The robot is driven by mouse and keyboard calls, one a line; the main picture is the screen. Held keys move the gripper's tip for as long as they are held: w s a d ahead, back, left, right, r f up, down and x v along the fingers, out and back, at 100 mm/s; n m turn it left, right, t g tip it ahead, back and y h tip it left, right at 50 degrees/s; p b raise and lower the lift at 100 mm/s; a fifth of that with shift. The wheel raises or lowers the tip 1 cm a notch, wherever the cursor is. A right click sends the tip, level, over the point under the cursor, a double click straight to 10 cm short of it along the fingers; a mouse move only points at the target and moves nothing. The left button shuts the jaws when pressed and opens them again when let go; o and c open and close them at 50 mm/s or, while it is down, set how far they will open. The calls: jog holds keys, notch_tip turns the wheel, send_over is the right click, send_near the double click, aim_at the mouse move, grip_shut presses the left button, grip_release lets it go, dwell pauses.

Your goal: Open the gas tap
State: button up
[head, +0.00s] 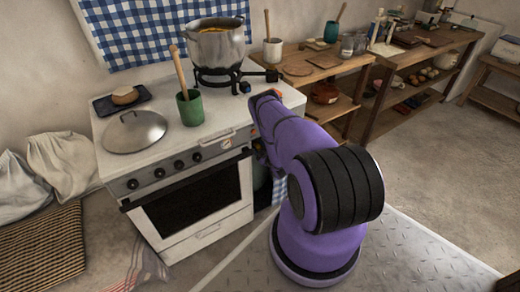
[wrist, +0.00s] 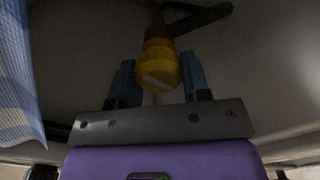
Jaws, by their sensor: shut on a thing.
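In the wrist view, a yellow-orange knob-like part (wrist: 160,62), which looks like the gas tap's handle, stands between the two blue fingers of my gripper (wrist: 159,80). My gripper is shut on it. A narrow brownish piece runs up from the yellow part to the top edge. A dark bar (wrist: 203,18) lies behind it, at the upper right. The view is dim, so how these parts join is unclear. In the head view, my purple arm reaches down at the stove's right side and hides my gripper and the tap.
The white stove (head: 205,195) stands left of my arm, with a pot (head: 215,48), a green cup (head: 190,108) and a lid (head: 135,132) on top. A blue checked cloth (wrist: 18,85) hangs close at left in the wrist view. Wooden shelves (head: 400,60) stand at right; floor there is clear.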

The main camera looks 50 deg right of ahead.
jog(key=o, duration=0.9)
jog(key=shift+s, duration=0.15)
jog(key=v, duration=1)
jog(key=shift+s+a, duration=0.15)
jog(key=shift+s, duration=0.1)
jog(key=shift+f, duration=0.1)
